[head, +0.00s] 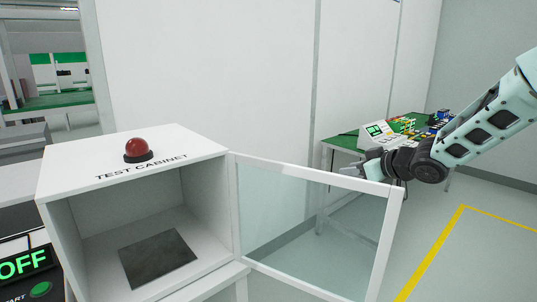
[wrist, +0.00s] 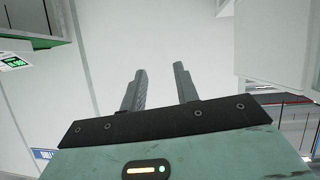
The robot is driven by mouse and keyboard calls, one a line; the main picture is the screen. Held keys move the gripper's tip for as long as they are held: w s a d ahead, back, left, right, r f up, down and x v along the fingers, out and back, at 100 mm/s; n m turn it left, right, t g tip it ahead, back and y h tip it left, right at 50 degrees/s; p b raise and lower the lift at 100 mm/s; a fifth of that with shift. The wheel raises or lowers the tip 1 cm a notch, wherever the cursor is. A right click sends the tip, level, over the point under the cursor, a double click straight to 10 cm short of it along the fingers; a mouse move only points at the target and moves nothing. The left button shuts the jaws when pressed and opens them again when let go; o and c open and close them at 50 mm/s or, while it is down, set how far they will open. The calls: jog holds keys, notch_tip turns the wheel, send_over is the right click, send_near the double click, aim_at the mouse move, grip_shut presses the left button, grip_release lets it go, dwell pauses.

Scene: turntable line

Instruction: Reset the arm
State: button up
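My gripper (head: 362,169) is at the right in the head view, just behind or beside the top edge of the cabinet's open glass door; I cannot tell whether they touch. In the wrist view my gripper (wrist: 160,88) shows two grey fingers standing apart with nothing between them. My arm reaches in from the right edge of the head view.
A white test cabinet (head: 130,168) with a red dome (head: 138,148) on top stands open, a dark plate (head: 157,258) inside. Its glass door (head: 310,225) swings out to the right. A green-topped table (head: 345,141) with colourful items stands behind. An OFF display (head: 25,263) is lower left.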

jog(key=s+d+f+m+g+h, duration=0.2)
jog(key=s+d+m+g, duration=0.1)
jog(key=s, duration=0.7)
jog(key=s+d+f+m+g+h, duration=0.2)
jog(key=s+d+f+h, duration=0.1)
jog(key=s, duration=0.8)
jog(key=s+d+f+m+g+h, duration=0.2)
jog(key=s+d+m+g, duration=0.15)
jog(key=s, duration=0.65)
jog(key=s+a+r+n+g+p, duration=0.1)
jog(key=s+a+n, duration=0.3)
jog(key=a, duration=0.5)
jog(key=s+a+r+n+g+p, duration=0.1)
jog(key=s+a+r+n, duration=0.2)
jog(key=s+a, duration=0.6)
jog(key=shift+s+r+n, duration=0.15)
jog(key=shift+s+n, duration=0.15)
jog(key=shift+n, duration=0.15)
